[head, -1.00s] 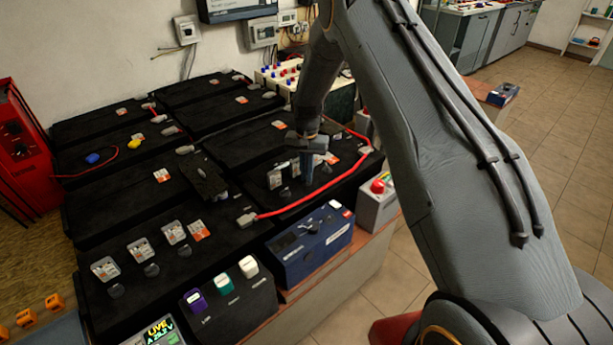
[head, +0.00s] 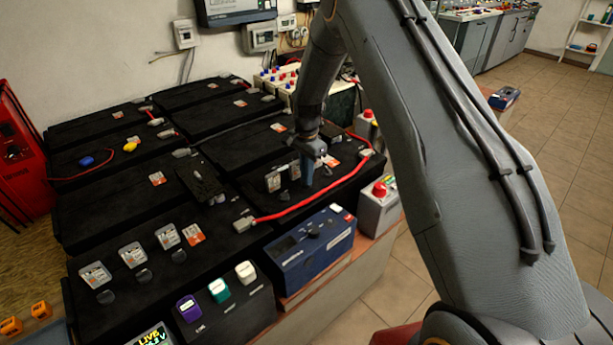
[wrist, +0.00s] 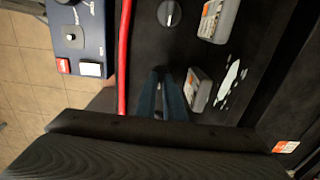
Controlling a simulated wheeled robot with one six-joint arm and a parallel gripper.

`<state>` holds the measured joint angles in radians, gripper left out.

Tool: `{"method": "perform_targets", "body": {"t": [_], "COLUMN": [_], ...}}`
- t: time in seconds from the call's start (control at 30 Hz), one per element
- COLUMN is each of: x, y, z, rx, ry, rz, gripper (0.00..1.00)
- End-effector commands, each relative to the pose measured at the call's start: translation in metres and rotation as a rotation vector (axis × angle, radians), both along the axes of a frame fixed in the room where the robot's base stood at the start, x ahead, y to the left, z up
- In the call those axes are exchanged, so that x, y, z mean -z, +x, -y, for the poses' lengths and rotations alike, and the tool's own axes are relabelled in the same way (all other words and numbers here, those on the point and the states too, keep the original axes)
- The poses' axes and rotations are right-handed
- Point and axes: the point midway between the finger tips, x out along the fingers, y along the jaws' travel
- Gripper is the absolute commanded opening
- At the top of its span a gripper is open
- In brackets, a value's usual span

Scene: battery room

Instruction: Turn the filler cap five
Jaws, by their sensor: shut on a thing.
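My gripper (head: 308,178) points straight down over the black battery (head: 345,185) at the right of the bank, within the red cable's loop. Its blue fingers (wrist: 163,75) are close together at the battery top in the wrist view. They are shut on a filler cap, which the fingers hide almost wholly. A neighbouring round black cap (wrist: 169,13) with a pale slot line stands free. Grey tags stand beside the caps: one (wrist: 217,18) by the free cap, another (wrist: 198,90) right beside my fingers. I cannot read their numbers.
A red cable (head: 300,213) runs around the near side of this battery. A blue meter box (head: 312,245) and a grey box with a red button (head: 379,205) stand in front. A white patch (wrist: 228,85) marks the battery top. Several tagged caps are on the left battery.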

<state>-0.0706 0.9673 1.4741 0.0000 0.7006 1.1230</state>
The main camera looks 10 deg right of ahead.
Motion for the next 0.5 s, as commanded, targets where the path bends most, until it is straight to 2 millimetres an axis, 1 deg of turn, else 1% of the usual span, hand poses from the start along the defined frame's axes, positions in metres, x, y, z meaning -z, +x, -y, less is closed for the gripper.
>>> {"method": "perform_targets", "body": {"t": [0.43,0.47,0.5], "x": [-0.001,-0.001,-0.001], "y": [0.0007,0.0007,0.0007], "z": [0.0,0.0,0.0], "rx": [0.012,0.012,0.012], "ry": [0.0,0.001,0.001], "rz": [0.002,0.002,0.002], "gripper": [0.0,0.12,0.19]}}
